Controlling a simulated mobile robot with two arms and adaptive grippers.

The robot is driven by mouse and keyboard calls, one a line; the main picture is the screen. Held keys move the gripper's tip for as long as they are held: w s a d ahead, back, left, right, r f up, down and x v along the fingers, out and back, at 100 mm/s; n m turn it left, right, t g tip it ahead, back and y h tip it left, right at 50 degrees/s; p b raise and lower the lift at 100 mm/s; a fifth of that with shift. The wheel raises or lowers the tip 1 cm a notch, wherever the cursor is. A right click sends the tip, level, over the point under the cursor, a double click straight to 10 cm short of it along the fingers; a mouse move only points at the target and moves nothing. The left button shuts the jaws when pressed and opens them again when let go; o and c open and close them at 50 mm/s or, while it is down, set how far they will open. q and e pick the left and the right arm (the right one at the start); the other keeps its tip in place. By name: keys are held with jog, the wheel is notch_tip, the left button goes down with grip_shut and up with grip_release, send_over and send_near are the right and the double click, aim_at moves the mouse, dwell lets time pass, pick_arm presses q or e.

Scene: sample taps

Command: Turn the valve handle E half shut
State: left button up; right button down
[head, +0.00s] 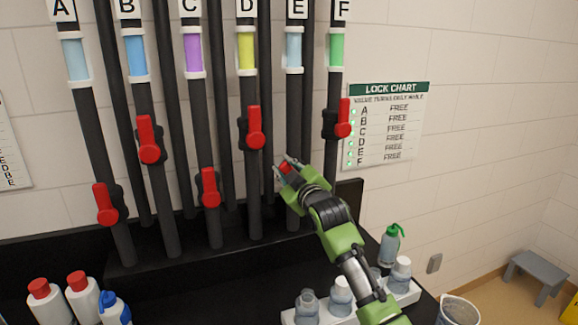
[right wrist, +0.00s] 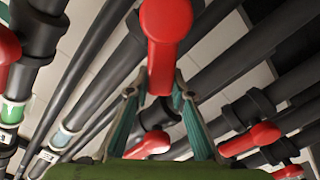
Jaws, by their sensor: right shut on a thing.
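Pipe E (head: 293,100) carries a white E label (head: 296,8) and a pale blue band. Its red valve handle (head: 286,168) is mostly hidden by my gripper in the head view. My right gripper (head: 286,164) is shut on this handle, low on the pipe. In the right wrist view the red handle E (right wrist: 165,35) is large, and its lower end lies between the two fingers of the right gripper (right wrist: 160,88). My left gripper is not in view.
Red handles D (head: 255,127) and F (head: 343,118) flank pipe E closely. A lock chart (head: 385,125) on the wall lists E as FREE. Bottles in a white rack (head: 290,317) stand below my right arm. A green-topped wash bottle (head: 390,245) stands at right.

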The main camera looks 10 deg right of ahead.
jog(key=shift+a+f+n, duration=0.15)
jog(key=shift+f+n, duration=0.05)
jog(key=shift+n, duration=0.2)
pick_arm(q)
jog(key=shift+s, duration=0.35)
pick_arm(e)
jog(key=shift+a, duration=0.1)
jog(key=c, duration=1.8)
grip_release()
jog(key=shift+o, duration=0.2)
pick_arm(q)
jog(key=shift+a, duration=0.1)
pick_arm(e)
jog(key=s+d, duration=0.2)
jog(key=s, duration=0.9)
jog(key=shift+s+d, duration=0.15)
jog(key=shift+s, duration=0.25)
